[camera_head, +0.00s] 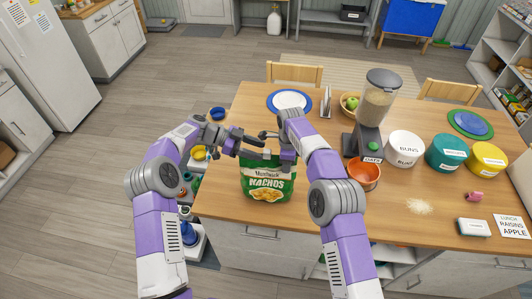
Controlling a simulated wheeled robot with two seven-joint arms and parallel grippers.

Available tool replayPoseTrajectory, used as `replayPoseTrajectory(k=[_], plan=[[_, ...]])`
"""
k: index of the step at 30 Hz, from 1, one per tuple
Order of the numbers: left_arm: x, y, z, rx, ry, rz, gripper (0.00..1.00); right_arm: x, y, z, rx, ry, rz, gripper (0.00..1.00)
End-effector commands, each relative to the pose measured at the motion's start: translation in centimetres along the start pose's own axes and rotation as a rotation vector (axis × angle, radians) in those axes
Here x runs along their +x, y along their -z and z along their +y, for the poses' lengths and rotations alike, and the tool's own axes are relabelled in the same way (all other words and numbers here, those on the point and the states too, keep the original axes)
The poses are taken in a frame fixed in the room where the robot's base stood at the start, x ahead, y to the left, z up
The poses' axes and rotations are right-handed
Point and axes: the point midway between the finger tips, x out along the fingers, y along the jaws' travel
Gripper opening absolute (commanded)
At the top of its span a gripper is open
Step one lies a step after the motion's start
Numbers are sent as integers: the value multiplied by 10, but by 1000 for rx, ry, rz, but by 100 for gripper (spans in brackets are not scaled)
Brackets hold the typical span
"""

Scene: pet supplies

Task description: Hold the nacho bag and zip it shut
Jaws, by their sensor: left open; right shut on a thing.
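The green nacho bag (267,183) stands upright near the front edge of the wooden table, its label facing me. My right gripper (281,160) is shut on the nacho bag at its top right. My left gripper (255,141) is open by the top left of the bag, its fingers pointing right. The two grippers hide most of the bag's top edge. I cannot make out the zip or whether the bag's mouth is closed. Whether the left fingers touch the bag is unclear.
An orange bowl (364,175) and a dispenser (377,105) stand right of the bag. White (404,150), teal (446,153) and yellow (487,160) canisters stand farther right. A blue-rimmed plate (289,101) lies behind the grippers. The table (225,197) is bare left of the bag.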

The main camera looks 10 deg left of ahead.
Motion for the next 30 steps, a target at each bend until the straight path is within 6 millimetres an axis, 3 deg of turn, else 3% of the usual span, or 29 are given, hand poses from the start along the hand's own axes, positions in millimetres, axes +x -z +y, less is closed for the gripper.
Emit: replayPoseTrajectory(k=[1,7,19,28,30], plan=[[10,0,1,0,-4,-1,51,8,1,3,-2,-17,6,0],[34,-1,0,-1,-1,-1,51,8,1,3,-2,-17,6,0],[40,-1,0,-1,1,-1,50,8,1,3,-1,-17,6,0],[40,-1,0,-1,0,-1,4,8,1,3,-1,-16,7,0],[40,-1,0,-1,-1,0,0,8,1,3,-1,-16,7,0]])
